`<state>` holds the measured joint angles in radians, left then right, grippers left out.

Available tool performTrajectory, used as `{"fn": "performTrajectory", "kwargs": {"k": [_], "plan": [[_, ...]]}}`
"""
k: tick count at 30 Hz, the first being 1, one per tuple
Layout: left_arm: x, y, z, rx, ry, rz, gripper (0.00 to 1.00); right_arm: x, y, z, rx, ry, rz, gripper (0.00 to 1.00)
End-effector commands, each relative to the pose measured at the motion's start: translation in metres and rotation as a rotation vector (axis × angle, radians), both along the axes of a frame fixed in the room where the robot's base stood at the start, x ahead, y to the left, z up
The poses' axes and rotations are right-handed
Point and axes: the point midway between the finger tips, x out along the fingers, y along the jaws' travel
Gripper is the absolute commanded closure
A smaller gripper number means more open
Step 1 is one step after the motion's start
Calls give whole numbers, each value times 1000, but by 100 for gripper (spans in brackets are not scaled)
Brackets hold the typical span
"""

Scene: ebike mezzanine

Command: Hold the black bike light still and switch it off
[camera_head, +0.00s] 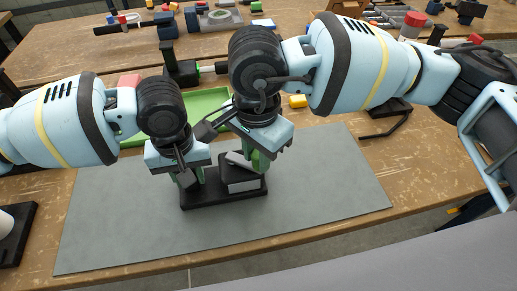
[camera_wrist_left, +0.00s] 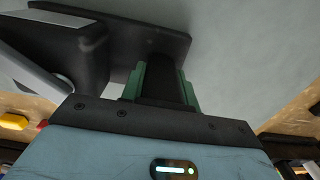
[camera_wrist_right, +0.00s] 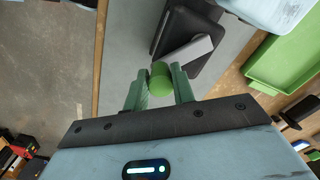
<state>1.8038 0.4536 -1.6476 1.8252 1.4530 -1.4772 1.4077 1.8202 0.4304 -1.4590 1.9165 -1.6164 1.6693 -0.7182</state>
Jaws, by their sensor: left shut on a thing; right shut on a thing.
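A black fixture (camera_head: 224,199) with a flat base, a dark block and a grey slanted plate stands on the grey mat (camera_head: 320,190). In the left wrist view its base (camera_wrist_left: 178,45) lies past my fingertips. My left gripper (camera_head: 193,185) is shut on a black upright part (camera_wrist_left: 163,85), likely the black bike light; its outline is mostly hidden. My right gripper (camera_head: 253,162) is at the fixture's right side. In the right wrist view its green fingers are shut on a green round piece (camera_wrist_right: 160,80). No lit lamp or switch shows clearly.
A green tray (camera_head: 208,103) lies behind the mat, partly hidden by my arms. A black stand (camera_head: 14,235) is at the left edge. The mat's front is clear.

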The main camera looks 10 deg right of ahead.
Motion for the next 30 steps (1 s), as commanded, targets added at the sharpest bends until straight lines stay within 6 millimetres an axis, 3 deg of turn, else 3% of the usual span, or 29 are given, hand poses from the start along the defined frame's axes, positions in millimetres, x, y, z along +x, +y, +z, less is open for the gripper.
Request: {"fn": "performTrajectory", "kwargs": {"k": [22,23,28,30], "plan": [[1,0,0,0,-2,3,100,-7,7,1,3,-1,-141,100],[1,0,0,0,-2,3,100,-7,7,1,3,-1,-141,72],[1,0,0,0,-2,2,100,-6,6,1,2,-1,-141,50],[0,0,0,0,-2,2,100,-6,6,1,1,0,-141,49]]}}
